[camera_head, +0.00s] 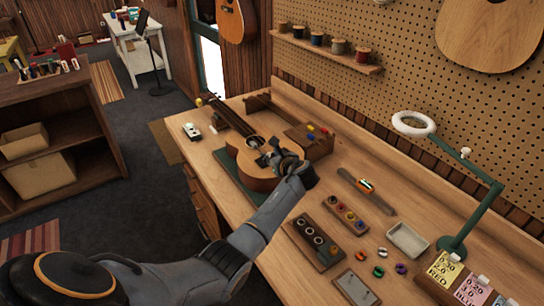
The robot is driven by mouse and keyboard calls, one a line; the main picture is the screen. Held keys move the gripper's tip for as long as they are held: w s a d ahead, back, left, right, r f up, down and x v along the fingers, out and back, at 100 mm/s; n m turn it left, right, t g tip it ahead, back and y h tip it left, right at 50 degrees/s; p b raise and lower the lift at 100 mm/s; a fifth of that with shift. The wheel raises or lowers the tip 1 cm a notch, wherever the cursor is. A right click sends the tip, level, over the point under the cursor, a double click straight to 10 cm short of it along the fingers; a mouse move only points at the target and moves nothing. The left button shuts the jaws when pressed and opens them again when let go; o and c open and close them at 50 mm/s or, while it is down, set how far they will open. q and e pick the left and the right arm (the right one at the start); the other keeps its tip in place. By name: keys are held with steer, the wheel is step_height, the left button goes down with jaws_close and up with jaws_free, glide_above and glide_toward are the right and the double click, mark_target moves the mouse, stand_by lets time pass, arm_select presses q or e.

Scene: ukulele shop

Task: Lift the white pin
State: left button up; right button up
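I cannot pick out a white pin for certain in the head view. A small ukulele (247,170) lies on a green mat (222,157) on the workbench, its neck pointing to the back left. My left gripper (266,157) is over the right part of the ukulele body, near the soundhole. The gripper and wrist hide that part of the body. The fingers are small and dark, and I cannot tell whether they are open, shut or holding something. My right gripper is not in view.
Right of my arm are a wooden block with coloured pieces (346,214), a dark block with rings (314,243), a pale tray (408,239) and several loose coloured pieces (379,271). A green lamp (472,217) stands at the right.

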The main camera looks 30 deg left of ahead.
arm_select(q)
steer(key=shift+d+f, duration=0.1)
steer(key=shift+s+d, duration=0.2)
steer(key=shift+d, duration=0.05)
steer(key=v, duration=1.1)
steer(key=shift+r, duration=0.3)
